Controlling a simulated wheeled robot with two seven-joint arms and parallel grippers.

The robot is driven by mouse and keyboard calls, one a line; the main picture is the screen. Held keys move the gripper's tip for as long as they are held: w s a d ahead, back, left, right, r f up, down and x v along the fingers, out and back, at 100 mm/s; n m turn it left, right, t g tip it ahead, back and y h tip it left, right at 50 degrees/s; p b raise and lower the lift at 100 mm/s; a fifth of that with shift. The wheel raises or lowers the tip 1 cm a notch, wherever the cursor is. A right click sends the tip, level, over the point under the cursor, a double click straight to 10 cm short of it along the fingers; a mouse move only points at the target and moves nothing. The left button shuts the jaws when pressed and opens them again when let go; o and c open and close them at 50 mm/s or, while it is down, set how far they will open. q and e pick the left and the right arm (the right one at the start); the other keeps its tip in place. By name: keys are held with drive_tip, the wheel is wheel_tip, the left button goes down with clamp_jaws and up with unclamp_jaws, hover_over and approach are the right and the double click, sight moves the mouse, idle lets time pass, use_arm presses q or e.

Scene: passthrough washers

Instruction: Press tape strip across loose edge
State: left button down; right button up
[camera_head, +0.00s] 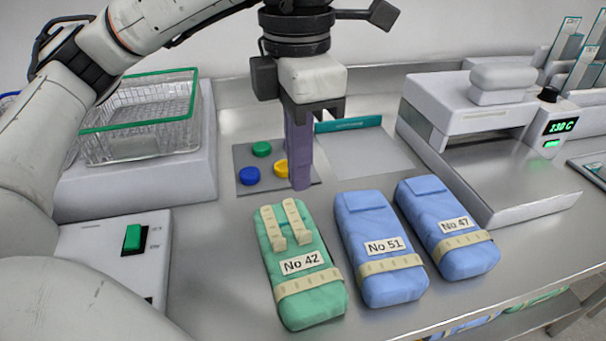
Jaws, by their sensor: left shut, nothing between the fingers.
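A green wrapped pack labelled No 42 (318,306) lies on the steel table. Two short beige tape strips (272,229) (297,222) lie lengthwise on its far end. Another beige tape strip (309,282) runs across it below the label. Two blue packs, No 51 (370,222) and No 47 (425,207), lie to its right, each with one tape strip across its near part. My left gripper (301,186) points down with its long purple fingers shut and empty. Its tips are just beyond the green pack's far end; whether they touch anything is unclear. My right gripper is not in view.
A wire basket (140,125) stands left, near a box with a green switch (132,238). A sealing machine reading 130 C (456,112) stands right.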

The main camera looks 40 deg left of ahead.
sight(292, 213)
use_arm(q)
drive_tip(key=a+f, duration=0.1)
drive_tip(key=w+a+f, duration=0.2)
drive_tip(key=shift+f, duration=0.4)
drive_tip(key=shift+f+b, duration=0.1)
drive_tip(key=shift+b, duration=0.2)
wheel_tip(292, 213, down, 4)
drive_tip(key=b, duration=0.3)
drive_tip(key=shift+f, duration=0.15)
drive_tip(key=shift+f+b, duration=0.2)
drive_tip(key=shift+b, duration=0.15)
